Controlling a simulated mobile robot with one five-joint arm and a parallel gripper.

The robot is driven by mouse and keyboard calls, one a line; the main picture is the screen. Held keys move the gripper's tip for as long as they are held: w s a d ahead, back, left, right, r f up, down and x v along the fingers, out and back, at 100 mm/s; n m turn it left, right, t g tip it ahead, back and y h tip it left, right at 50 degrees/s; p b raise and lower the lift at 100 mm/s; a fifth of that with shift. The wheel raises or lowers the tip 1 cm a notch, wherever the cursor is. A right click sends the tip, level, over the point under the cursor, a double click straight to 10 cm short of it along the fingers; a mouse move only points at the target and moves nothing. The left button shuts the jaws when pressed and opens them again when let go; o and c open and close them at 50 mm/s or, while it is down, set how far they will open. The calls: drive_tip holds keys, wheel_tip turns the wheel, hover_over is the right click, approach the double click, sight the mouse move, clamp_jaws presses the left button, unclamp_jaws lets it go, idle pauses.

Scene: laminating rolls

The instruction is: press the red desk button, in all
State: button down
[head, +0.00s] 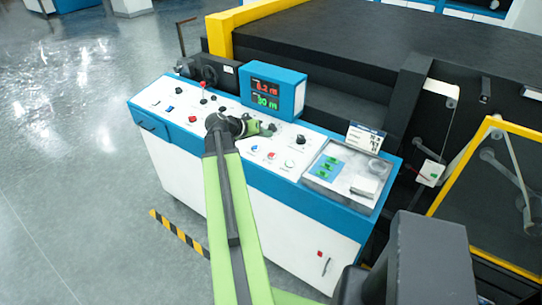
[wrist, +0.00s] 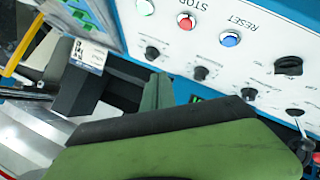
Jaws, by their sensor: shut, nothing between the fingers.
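The red desk button (head: 271,155) is on the white top of the control desk (head: 175,100), right of a blue button (head: 254,148). In the wrist view the round red button (wrist: 186,20) shows beside the word STOP, with the blue RESET button (wrist: 229,39) next to it. My gripper (head: 270,128) is shut and empty over the desk, a little behind the red button in the head view and apart from it. In the wrist view my gripper's green and dark body (wrist: 155,92) fills the lower middle; the tips' contact with anything cannot be told.
A blue display box (head: 273,90) with red and green digits stands behind my gripper. Several black knobs (head: 300,139) and a small sign (head: 365,138) are on the desk. A clear-covered panel (head: 345,178) lies to the right. The floor at left is free.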

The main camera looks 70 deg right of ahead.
drive_tip(key=b, duration=0.9)
hover_over(269, 158)
wheel_tip(269, 158, down, 9)
drive_tip(key=shift+w+r, duration=0.1)
drive_tip(key=shift+w, duration=0.05)
idle(1.3)
drive_tip(key=shift+f, duration=0.35)
drive_tip(key=shift+d+f+b, duration=0.1)
drive_tip(key=shift+f+b, duration=0.3)
drive_tip(key=shift+b, duration=0.15)
drive_tip(key=shift+r, duration=0.1)
idle(0.5)
drive_tip(key=shift+r+p, duration=0.75)
drive_tip(key=shift+p, duration=0.1)
drive_tip(key=r+p, duration=0.2)
drive_tip(key=a+r+p, duration=0.1)
drive_tip(key=r+p, duration=0.2)
